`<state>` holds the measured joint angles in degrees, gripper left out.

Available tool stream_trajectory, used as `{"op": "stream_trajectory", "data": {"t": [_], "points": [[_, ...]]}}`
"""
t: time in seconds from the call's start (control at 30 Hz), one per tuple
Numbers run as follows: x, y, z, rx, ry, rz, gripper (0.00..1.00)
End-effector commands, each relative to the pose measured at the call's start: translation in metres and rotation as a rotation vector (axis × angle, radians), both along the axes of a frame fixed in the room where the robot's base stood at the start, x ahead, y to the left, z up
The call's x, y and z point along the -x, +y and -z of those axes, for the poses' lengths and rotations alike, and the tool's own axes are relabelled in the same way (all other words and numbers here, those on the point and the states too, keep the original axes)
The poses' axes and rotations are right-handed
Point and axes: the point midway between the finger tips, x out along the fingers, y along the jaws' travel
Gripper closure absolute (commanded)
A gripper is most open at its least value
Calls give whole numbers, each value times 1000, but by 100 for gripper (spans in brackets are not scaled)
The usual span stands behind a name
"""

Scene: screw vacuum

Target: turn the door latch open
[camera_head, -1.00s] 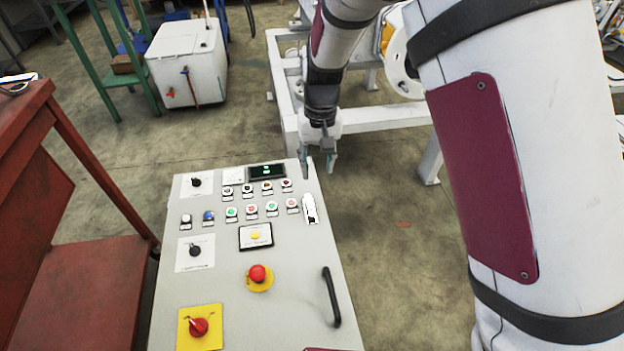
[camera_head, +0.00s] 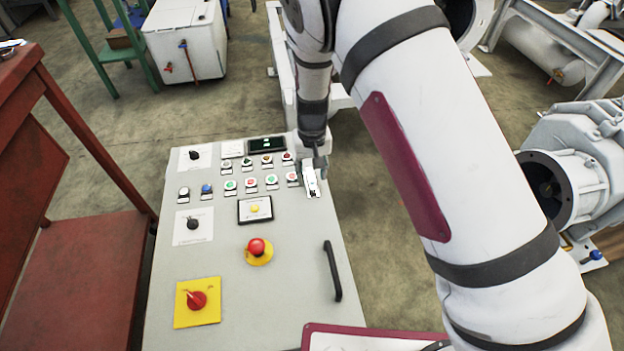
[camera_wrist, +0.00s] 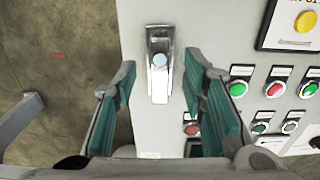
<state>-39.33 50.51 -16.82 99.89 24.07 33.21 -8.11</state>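The door latch (camera_head: 311,182) is a small silver-white handle near the right edge of the grey control panel (camera_head: 290,290). In the wrist view the latch (camera_wrist: 159,85) stands lengthwise at top centre, with a round pale-blue spot on it. My gripper (camera_head: 312,168) is at the latch's far end in the head view, partly hidden by my own arm. In the wrist view my gripper (camera_wrist: 160,72) is open, with green-padded fingers left and right of the latch in the picture. I cannot tell whether the fingertips touch the panel.
Several push buttons lie left of the latch, with a red emergency stop (camera_head: 257,248) and a red rotary switch (camera_head: 196,300) lower down. A black bar handle (camera_head: 332,270) is nearer me. A red bench (camera_head: 80,280) stands at left.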

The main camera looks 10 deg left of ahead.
Motion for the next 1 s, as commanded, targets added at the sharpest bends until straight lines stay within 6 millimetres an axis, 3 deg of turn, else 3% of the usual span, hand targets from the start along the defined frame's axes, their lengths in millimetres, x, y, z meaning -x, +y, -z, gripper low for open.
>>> {"op": "stream_trajectory", "data": {"t": [0.2, 0.5, 0.67, 1.0], "points": [[0, 0, 16, 0, -1, 0, 62], [0, 0, 17, 0, -1, 0, 62], [0, 0, 17, 0, -1, 0, 98], [0, 0, 17, 0, -1, -10, 100]]}}
